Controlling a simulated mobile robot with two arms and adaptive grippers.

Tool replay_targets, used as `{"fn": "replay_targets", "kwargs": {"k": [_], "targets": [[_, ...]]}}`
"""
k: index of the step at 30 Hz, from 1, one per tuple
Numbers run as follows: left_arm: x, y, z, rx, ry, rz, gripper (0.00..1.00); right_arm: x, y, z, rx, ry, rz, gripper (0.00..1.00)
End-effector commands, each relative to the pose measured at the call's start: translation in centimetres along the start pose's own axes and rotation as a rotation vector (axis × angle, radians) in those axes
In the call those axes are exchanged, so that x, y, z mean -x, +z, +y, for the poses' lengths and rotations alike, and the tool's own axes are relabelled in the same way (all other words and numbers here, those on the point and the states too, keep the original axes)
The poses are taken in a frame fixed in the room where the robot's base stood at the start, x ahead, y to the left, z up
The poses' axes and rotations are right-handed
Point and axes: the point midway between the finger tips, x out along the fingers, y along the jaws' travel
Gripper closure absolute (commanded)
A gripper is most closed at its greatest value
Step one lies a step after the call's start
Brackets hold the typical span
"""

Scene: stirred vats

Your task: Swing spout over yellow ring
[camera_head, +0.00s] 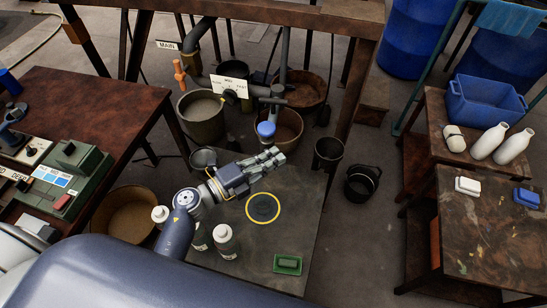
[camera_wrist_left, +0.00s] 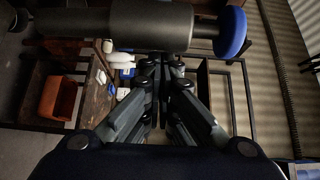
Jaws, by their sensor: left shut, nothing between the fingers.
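A dark grey cylinder (camera_wrist_left: 125,28) with a blue end (camera_wrist_left: 230,32) crosses the top of the left wrist view, beyond my fingers. My left gripper (camera_head: 274,157) is shut and empty, just in front of the blue tip. It also shows in the left wrist view (camera_wrist_left: 160,62). My right gripper is out of view.
White bottles (camera_head: 225,240) and a green block (camera_head: 288,264) stand on the grey tabletop. Buckets (camera_head: 203,128) stand behind it. A black bucket (camera_head: 362,183) is on the floor to the right.

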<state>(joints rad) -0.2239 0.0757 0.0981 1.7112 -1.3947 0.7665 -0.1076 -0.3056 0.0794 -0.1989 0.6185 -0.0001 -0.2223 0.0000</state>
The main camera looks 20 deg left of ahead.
Motion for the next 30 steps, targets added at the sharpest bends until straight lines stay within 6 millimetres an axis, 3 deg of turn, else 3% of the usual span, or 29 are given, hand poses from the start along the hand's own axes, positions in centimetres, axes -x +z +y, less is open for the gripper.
{"fn": "replay_targets", "kwargs": {"k": [5,15,30], "targets": [[0.8,0.8,0.2,-0.006,0.004,0.039,1.00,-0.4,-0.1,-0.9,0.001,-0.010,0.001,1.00],[2.7,2.6,0.1,-0.002,0.002,0.151,1.00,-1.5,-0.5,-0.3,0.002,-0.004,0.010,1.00],[2.8,2.7,0.0,0.000,0.001,0.158,1.00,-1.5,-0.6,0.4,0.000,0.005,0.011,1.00]]}}
